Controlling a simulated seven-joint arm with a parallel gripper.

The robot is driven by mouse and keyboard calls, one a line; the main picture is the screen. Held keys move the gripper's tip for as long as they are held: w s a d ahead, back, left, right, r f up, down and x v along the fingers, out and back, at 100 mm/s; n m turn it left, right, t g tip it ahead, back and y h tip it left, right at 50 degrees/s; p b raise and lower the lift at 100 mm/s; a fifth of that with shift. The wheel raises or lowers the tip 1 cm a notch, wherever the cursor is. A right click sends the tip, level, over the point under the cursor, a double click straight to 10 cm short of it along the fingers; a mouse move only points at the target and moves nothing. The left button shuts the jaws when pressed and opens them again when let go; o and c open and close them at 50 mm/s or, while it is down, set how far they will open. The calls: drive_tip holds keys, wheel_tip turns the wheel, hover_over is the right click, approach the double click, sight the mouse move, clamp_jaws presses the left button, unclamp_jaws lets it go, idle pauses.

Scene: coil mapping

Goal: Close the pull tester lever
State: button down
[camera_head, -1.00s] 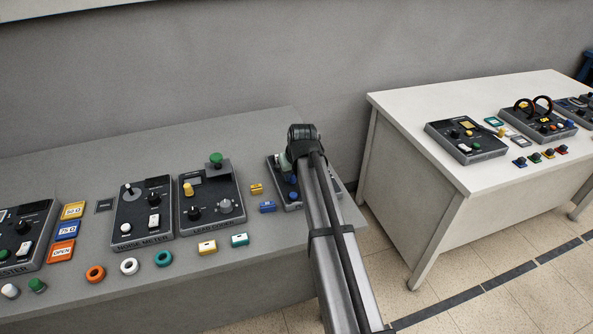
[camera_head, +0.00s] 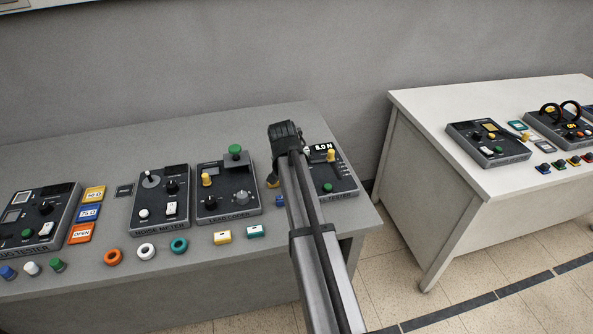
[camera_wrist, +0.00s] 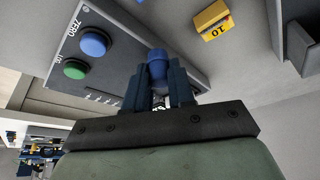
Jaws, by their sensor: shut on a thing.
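The pull tester (camera_head: 345,178) is the dark box at the right end of the grey desk, partly hidden by my arm. Its display (camera_head: 322,148) reads 5.0 N, with a yellow knob (camera_head: 331,155) and a green button (camera_head: 328,187) below. In the wrist view its panel shows a blue ZERO button (camera_wrist: 93,42) and a green button (camera_wrist: 75,68). My gripper (camera_wrist: 158,82) is shut on a blue rounded knob (camera_wrist: 157,66) beside the panel's edge. What the knob joins to is hidden. The head view does not show my fingertips.
A yellow block (camera_wrist: 213,18) marked 10 lies near the gripper. The load coder (camera_head: 226,203) and noise meter (camera_head: 160,200) stand to the left, with coloured rings and blocks in front. A white table (camera_head: 430,105) with more devices stands right, across a gap.

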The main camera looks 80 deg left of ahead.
idle(0.4)
drive_tip(key=c, duration=1)
unclamp_jaws()
drive_tip(key=shift+o, duration=0.2)
drive_tip(key=v, duration=1.3)
drive_tip(key=shift+r, duration=0.35)
